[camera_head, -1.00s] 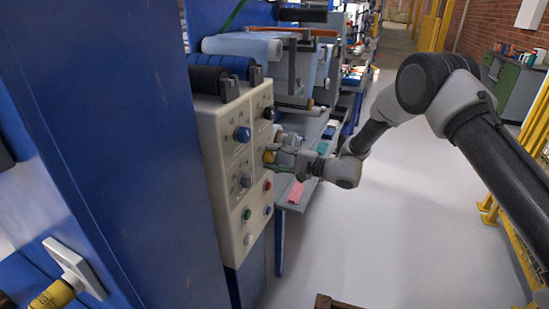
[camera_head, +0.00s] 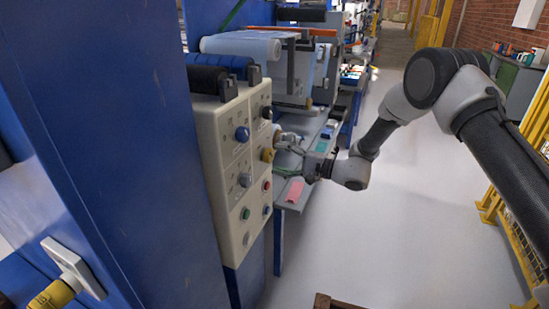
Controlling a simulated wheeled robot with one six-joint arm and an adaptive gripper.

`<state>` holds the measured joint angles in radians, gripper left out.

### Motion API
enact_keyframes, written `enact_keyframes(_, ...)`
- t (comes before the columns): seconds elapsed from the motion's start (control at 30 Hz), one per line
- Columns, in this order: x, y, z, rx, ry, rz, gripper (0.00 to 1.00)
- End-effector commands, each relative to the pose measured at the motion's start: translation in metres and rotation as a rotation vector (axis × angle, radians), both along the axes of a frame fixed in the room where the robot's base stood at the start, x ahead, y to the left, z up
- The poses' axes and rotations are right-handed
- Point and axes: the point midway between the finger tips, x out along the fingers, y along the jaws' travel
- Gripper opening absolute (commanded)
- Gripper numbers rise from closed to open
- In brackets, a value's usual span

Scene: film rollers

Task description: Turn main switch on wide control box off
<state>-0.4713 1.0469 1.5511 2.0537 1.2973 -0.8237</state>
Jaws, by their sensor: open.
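The beige control box (camera_head: 222,150) is mounted on the blue machine left of centre. Its face carries a blue knob (camera_head: 242,134), a black knob (camera_head: 267,112), a yellow-brown knob (camera_head: 267,155) and a grey knob (camera_head: 245,180). Below are red, green, blue and white buttons. The labels are too small to read, so I cannot tell which knob is the main switch or its setting. My gripper (camera_head: 284,154) is open, just right of the yellow-brown knob, with its fingers pointing left towards it. A small gap seems to show between them.
Film rollers (camera_head: 240,46) sit above the box. A shelf with a pink item (camera_head: 293,191) lies behind my gripper. The floor (camera_head: 380,240) is mostly clear; yellow fencing stands right.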

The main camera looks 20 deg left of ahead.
Motion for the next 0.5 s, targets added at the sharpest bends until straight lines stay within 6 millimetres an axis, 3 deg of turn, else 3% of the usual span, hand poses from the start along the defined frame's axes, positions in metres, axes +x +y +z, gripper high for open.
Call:
enact_keyframes(0.1,-0.001,-0.029,0.000,-0.001,0.003,-0.004,0.67)
enact_keyframes(0.3,-0.005,-0.069,-0.001,-0.002,0.002,-0.003,0.67)
enact_keyframes(0.5,-0.007,-0.089,-0.001,-0.001,0.000,0.000,0.67)
